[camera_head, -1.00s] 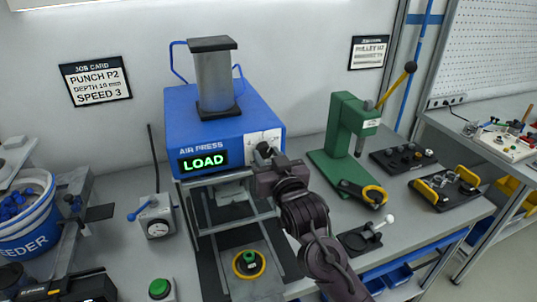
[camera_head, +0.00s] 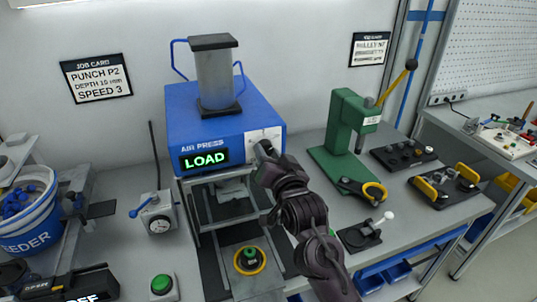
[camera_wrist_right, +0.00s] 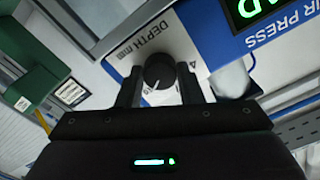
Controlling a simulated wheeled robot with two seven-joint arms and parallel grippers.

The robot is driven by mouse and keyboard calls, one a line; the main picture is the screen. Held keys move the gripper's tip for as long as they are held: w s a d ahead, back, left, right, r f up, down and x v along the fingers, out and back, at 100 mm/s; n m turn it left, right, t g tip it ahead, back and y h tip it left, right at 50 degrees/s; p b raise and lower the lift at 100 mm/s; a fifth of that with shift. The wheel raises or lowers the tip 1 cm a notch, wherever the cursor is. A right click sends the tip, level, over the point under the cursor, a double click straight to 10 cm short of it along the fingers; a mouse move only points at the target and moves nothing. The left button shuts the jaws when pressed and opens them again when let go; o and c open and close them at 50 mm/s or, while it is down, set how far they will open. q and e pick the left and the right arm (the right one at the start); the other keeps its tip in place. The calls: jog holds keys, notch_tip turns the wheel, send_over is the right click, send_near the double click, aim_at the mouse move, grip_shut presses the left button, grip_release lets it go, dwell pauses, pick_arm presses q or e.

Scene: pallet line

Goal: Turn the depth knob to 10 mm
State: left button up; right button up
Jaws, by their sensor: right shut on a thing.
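The blue air press (camera_head: 215,125) stands on the bench with LOAD lit green on its front. Its black depth knob (camera_wrist_right: 158,72) sits on a white panel marked DEPTH in the right wrist view. The knob's white pointer line points to the lower left there; the scale marks are too small to read. My right gripper (camera_wrist_right: 158,88) is shut on the knob, one finger on each side. In the head view my right gripper (camera_head: 264,158) hides most of the knob. My left gripper is not in view.
A job card (camera_head: 96,78) hangs on the wall at left. A green hand press (camera_head: 345,135) stands to the right of my right arm. A dial box with a blue lever (camera_head: 157,217) and a green button (camera_head: 161,285) are at left. A blue feeder bucket (camera_head: 28,215) is at far left.

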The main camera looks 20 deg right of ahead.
jog(key=o, duration=1)
jog(key=s+b, duration=0.3)
jog(key=s, duration=0.4)
jog(key=shift+s+d, duration=0.15)
jog(key=shift+s, duration=0.25)
